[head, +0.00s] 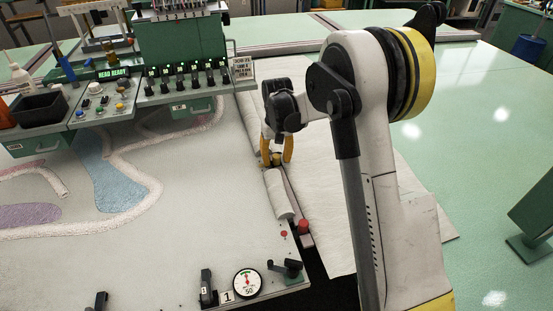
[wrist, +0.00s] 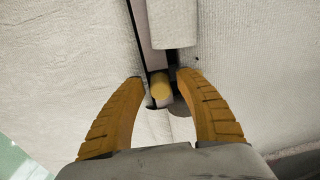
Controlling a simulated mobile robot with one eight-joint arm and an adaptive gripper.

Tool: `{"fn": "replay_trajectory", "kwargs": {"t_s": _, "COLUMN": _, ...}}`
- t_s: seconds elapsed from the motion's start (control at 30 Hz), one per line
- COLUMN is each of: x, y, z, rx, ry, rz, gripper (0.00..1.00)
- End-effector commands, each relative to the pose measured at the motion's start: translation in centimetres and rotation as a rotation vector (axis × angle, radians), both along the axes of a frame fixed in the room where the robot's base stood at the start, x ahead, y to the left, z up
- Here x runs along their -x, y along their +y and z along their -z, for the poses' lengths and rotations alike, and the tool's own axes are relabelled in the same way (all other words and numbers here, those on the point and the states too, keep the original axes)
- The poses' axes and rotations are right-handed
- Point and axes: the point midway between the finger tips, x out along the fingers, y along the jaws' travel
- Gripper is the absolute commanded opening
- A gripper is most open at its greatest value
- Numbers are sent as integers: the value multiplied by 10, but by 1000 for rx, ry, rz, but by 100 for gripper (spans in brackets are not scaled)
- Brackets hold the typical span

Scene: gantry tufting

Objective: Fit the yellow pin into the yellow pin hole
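My gripper (head: 277,161) points down at the right edge of the tufted cloth, over the gap between the machine bed and a white sheet. In the wrist view its two orange fingers (wrist: 160,80) are spread apart. A short yellow cylinder (wrist: 160,88), which looks like the yellow pin, shows between the fingertips, with a small gap on each side. It shows small between the fingers in the head view (head: 277,158). I cannot tell whether it stands in a hole or on the rail. No separate yellow pin hole can be made out.
A white roll (head: 279,194) and a red knob (head: 303,226) lie along the gap. The green machine head (head: 180,50) with its control panel stands at the upper left. A dial gauge (head: 247,283) is on the front edge. The green table at right is largely clear.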

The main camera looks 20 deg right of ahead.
Motion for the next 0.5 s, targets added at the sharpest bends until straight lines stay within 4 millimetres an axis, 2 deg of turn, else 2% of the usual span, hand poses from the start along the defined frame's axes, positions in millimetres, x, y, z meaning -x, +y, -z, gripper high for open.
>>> {"fn": "replay_trajectory", "kwargs": {"t_s": 0.13, "x": 0, "y": 0, "z": -5, "rx": 0, "ry": 0, "rz": 0, "gripper": 41}}
{"fn": "replay_trajectory", "kwargs": {"t_s": 0.23, "x": 1, "y": 0, "z": -18, "rx": 0, "ry": 0, "rz": 0, "gripper": 41}}
{"fn": "replay_trajectory", "kwargs": {"t_s": 0.5, "x": 3, "y": 0, "z": -78, "rx": 0, "ry": 0, "rz": 0, "gripper": 41}}
